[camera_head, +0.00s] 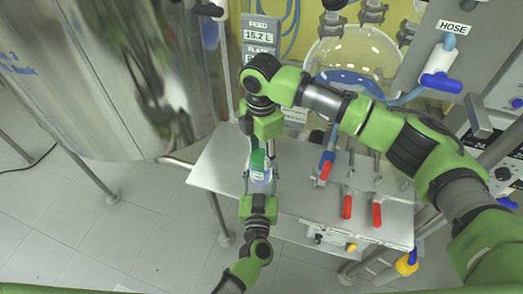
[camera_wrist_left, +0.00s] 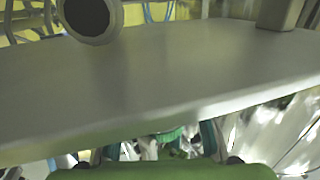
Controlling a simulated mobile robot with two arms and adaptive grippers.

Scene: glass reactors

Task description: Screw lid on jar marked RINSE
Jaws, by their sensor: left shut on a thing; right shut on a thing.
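A small pale jar (camera_head: 259,176) with a green lid (camera_head: 257,158) on top is at the left part of the steel table. Its label is too small to read. My left gripper (camera_head: 260,184) comes from the near side and is shut around the jar. My right gripper (camera_head: 265,148) reaches down from above and is shut on the green lid, partly hiding it. The lid appears to sit on the jar, but whether it is threaded cannot be told. In the left wrist view, part of the green lid (camera_wrist_left: 170,134) shows between my left fingers.
The steel table (camera_head: 213,178) has several red-handled tools (camera_head: 347,205) to the right of the jar. A large metal vessel (camera_head: 120,80) stands at left. A round glass vessel (camera_head: 355,55) and a HOSE panel (camera_head: 450,60) are behind. A broad grey surface (camera_wrist_left: 150,80) blocks much of the left wrist view.

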